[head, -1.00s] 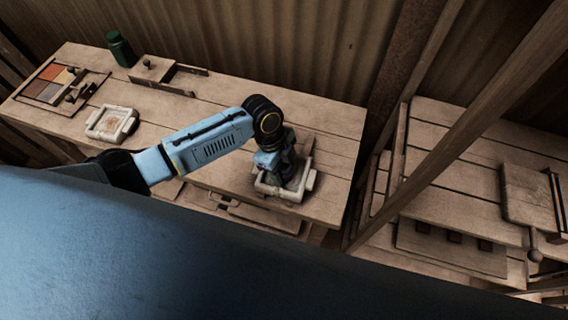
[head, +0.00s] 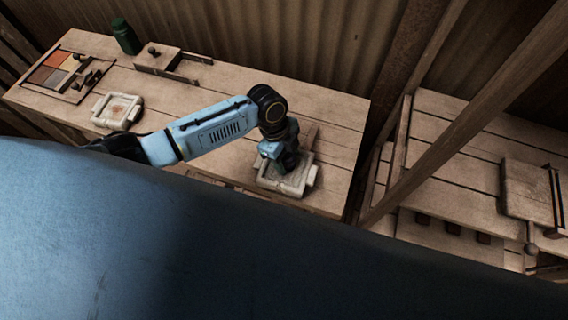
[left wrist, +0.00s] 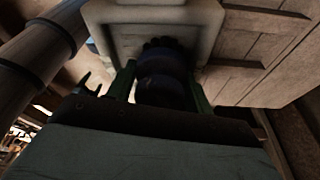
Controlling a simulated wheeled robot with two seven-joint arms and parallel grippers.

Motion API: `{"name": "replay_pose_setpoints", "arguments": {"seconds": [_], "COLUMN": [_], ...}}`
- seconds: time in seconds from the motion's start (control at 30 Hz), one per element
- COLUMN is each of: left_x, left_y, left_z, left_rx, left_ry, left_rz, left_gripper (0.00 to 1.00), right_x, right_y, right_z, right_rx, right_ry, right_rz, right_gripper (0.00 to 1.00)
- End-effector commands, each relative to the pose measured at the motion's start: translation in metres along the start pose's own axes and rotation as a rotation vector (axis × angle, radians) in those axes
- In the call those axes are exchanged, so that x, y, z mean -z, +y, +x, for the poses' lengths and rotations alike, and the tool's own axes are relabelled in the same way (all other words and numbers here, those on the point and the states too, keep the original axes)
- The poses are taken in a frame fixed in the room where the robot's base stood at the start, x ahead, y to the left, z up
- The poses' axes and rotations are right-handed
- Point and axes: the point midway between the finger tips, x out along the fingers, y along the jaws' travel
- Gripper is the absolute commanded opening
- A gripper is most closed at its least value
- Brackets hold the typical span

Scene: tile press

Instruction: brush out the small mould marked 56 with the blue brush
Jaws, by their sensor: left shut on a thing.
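A small pale mould (head: 313,176), a square frame with side lugs, lies near the front right of the bench. My left gripper (head: 287,160) is over its back part, pointing down. In the left wrist view its green fingers are shut on the dark blue brush (left wrist: 162,65). The dark bristles are at the inside of the pale mould (left wrist: 205,15), seemingly touching it. Another pale mould (head: 135,105), with reddish residue inside, lies on the bench's left part. I cannot read a number on either mould. My right gripper is not in view.
The wooden bench (head: 220,88) is clear between the two moulds. At its back stand a green canister (head: 126,37) and a wooden fixture with a knob (head: 158,60). A tray of coloured tiles (head: 50,76) is at the far left. A post (head: 455,115) rises right of the bench.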

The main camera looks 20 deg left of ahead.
Motion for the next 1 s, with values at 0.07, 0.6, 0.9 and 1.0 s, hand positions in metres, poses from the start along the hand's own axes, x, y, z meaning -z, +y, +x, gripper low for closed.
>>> {"name": "replay_pose_setpoints", "arguments": {"seconds": [0.07, 0.6, 0.9, 1.0], "left_x": [0.000, 0.012, 0.013, 0.013], "left_y": [-0.004, 0.017, 0.031, 0.029], "left_z": [-0.001, 0.000, 0.005, 0.007], "left_rx": [0.003, 0.000, 0.001, 0.000], "left_ry": [0.001, 0.001, 0.000, 0.000], "left_rz": [0.000, -0.001, 0.000, 0.000], "left_gripper": [0.33, 0.33, 0.33, 0.33], "right_x": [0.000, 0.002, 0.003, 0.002], "right_y": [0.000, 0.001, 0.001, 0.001], "right_z": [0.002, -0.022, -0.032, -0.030], "right_rx": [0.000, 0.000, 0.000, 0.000], "right_ry": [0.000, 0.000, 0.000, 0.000], "right_rz": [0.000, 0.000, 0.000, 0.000], "right_gripper": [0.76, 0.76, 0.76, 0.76]}}
